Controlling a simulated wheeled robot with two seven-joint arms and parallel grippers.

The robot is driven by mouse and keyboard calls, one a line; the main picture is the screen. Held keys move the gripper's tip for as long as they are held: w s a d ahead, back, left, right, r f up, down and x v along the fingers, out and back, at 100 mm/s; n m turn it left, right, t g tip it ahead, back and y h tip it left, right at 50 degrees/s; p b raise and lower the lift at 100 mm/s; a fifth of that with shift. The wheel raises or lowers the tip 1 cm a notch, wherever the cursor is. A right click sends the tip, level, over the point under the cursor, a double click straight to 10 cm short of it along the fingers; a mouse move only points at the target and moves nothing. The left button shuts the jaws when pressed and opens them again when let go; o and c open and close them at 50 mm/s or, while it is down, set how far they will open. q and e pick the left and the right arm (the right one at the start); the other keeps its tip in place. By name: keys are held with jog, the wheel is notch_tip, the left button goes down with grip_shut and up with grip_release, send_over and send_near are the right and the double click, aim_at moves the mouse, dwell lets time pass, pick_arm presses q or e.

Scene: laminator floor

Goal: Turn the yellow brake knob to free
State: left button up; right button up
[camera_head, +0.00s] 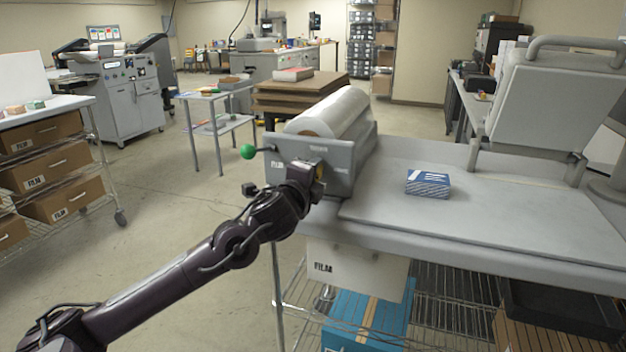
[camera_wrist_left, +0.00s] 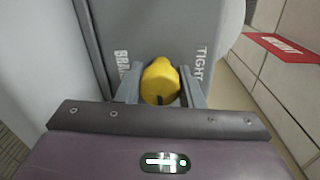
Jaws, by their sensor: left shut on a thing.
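The yellow brake knob (camera_wrist_left: 160,82) sits on the grey end panel (camera_head: 300,152) of the film roll holder. In the left wrist view, my left gripper (camera_wrist_left: 160,93) has one finger on each side of the knob and is shut on it. The panel letters "TIGHT" show right of the knob and part of "BRAKE" shows left of it. In the head view my left gripper (camera_head: 318,178) is at the panel face and mostly hides the knob. The word "FREE" is not readable in the wrist view. My right gripper is not in view.
A clear film roll (camera_head: 335,112) lies behind the panel. A blue and white box (camera_head: 428,184) lies on the grey table (camera_head: 500,215). A blue box (camera_head: 366,318) stands on the shelf below.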

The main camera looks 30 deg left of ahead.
pick_arm(q)
jog(key=shift+f+m, duration=0.15)
jog(key=shift+m, duration=0.15)
jog(key=shift+d, duration=0.1)
jog(key=o, duration=1)
jog(key=shift+c, duration=0.2)
jog(key=b+v, duration=0.1)
jog(key=v, duration=0.6)
jog(key=shift+s+b, duration=0.35)
jog(key=shift+s, duration=0.05)
jog(key=shift+d, duration=0.1)
